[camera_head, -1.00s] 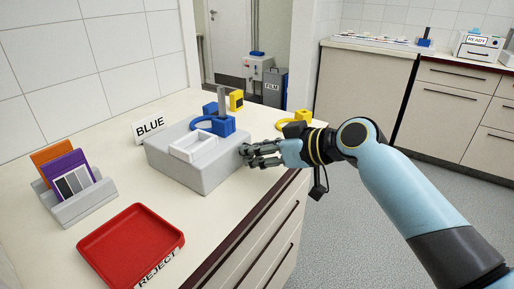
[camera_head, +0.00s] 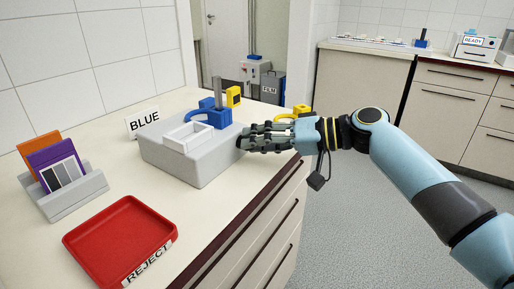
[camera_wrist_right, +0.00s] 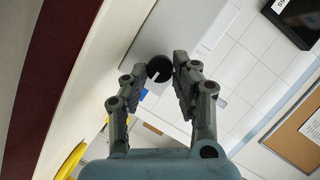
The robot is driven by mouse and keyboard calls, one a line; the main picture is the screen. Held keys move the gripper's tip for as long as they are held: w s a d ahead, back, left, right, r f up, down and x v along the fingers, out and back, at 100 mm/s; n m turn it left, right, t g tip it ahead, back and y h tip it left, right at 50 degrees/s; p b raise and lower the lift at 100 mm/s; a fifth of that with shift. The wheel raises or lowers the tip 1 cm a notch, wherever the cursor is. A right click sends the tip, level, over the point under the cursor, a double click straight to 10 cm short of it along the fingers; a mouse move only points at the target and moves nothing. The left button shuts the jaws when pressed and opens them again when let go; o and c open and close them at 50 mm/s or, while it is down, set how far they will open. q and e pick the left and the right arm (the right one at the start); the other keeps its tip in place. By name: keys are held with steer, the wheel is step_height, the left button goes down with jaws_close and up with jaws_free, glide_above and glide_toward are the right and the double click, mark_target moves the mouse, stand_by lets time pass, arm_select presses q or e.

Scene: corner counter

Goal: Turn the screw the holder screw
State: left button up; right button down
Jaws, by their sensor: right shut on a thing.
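The grey holder (camera_head: 205,168) stands on the counter, with a white frame (camera_head: 188,137) on top and a blue clamp with a grey post (camera_head: 217,112) at its back. The holder screw (camera_wrist_right: 159,68) is a round black knob with a pale mark, on the holder's side face in the right wrist view. My right gripper (camera_head: 243,139) is at the holder's right side, shut on the screw, its fingers on either side of the knob. In the head view the fingers hide most of the screw. My left gripper is not in view.
A red REJECT tray (camera_head: 118,240) lies at the front. A grey rack (camera_head: 75,195) with orange and purple cards stands left. A BLUE sign (camera_head: 144,122) stands behind the holder. Yellow pieces (camera_head: 235,97) lie behind and right. The counter's right edge runs under my gripper.

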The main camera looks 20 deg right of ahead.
steer(key=shift+f+m+y+b, duration=0.15)
steer(key=shift+m+y+b, duration=0.55)
steer(key=shift+m, duration=0.4)
steer(key=c, duration=1)
jaws_free()
steer(key=shift+c, duration=0.2)
steer(key=shift+d, duration=0.1)
steer(key=v, duration=1.2)
steer(key=shift+w, duration=0.1)
